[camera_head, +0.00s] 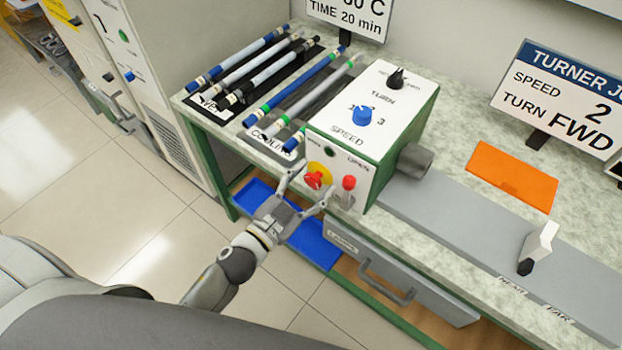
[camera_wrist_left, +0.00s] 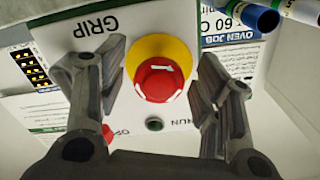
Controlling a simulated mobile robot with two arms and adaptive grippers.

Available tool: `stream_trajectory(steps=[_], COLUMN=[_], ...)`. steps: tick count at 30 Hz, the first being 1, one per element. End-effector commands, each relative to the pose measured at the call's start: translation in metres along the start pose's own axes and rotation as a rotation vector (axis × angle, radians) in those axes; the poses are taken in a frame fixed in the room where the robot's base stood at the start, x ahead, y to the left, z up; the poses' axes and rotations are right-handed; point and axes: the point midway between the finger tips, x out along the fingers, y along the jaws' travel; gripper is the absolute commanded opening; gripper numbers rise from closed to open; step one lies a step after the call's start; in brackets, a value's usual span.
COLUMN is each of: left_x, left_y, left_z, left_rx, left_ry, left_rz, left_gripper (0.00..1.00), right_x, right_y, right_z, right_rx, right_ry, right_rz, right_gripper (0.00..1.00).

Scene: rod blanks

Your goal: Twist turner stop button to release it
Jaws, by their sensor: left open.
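The red stop button (camera_head: 314,181) sits on a yellow round plate on the front of the white and green turner box (camera_head: 372,135). In the left wrist view the button (camera_wrist_left: 158,80) faces me, with white curved arrows on its cap. My left gripper (camera_head: 316,178) is in front of the panel, open. In the wrist view its fingers (camera_wrist_left: 161,75) stand on either side of the button, with a visible gap on each side. Contact with the panel cannot be told. My right gripper is not in view.
A red lever (camera_head: 348,183) is right of the button. A blue speed knob (camera_head: 362,116) and black turn knob (camera_head: 396,78) are on top. Several rods lie on racks (camera_head: 243,122) at left. A blue tray (camera_head: 318,246) and grey drawer (camera_head: 400,280) are below.

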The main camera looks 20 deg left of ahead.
Motion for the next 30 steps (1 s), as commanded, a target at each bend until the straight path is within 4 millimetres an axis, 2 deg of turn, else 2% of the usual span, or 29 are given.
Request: stream_trajectory(steps=[10, 21, 30], left_x=[0.003, 0.003, 0.003], left_y=[0.0, 0.0, 0.0], left_z=[0.0, 0.0, 0.0], left_rx=[0.0, 0.0, 0.094], left_ry=[0.0, 0.0, -0.001], left_rz=[0.0, 0.0, 0.0], left_gripper=[0.6, 0.13, 0.13], right_x=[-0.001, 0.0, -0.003], right_y=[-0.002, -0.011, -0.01], right_z=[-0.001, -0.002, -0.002], right_rx=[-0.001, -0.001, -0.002], right_ry=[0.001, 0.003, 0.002], right_rz=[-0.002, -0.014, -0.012], right_gripper=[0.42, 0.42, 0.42])
